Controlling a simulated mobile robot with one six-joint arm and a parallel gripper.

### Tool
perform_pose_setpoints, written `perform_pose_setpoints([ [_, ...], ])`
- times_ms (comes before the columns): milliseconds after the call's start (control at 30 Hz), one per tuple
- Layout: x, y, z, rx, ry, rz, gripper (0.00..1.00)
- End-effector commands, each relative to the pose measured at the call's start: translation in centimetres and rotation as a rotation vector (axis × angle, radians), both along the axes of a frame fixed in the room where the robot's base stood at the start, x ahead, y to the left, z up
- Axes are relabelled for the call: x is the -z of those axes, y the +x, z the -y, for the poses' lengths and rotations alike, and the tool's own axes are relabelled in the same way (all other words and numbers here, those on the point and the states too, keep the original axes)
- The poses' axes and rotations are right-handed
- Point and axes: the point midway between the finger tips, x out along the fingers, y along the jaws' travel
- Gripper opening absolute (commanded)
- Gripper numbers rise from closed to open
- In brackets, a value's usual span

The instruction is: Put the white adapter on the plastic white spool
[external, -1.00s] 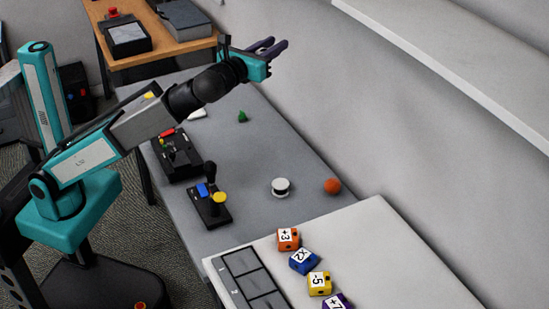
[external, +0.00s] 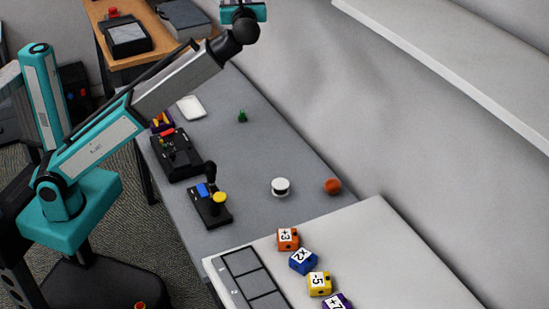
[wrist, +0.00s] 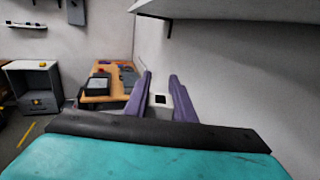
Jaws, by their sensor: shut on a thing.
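My gripper (wrist: 160,79) shows in the wrist view with its two purple fingers on either side of a small white block with a dark square on it, which looks like the white adapter (wrist: 160,99). It is shut on this block. In the external view my gripper's teal body (external: 243,10) is at the top edge, high above the far end of the grey table, and its fingers are not clearly visible there. The white spool (external: 280,187) stands on the grey table, far below and towards the near end, with nothing on it.
The grey table (external: 240,160) also bears an orange ball (external: 332,186), a green piece (external: 242,116), a white tray (external: 191,108), and two black control boxes (external: 177,153) along the left edge. A white shelf (external: 450,65) juts from the wall on the right.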

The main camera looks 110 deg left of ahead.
Motion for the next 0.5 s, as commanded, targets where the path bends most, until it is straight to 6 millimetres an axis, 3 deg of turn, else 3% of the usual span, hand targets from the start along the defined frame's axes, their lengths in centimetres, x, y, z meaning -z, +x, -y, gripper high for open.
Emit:
perform_pose_setpoints([
  [200,-0.6,-4.8,-3.6,-0.154,0.0,0.0,0.01],
  [500,-1.1,-9.0,-6.0,-0.277,0.001,-0.001,0.01],
])
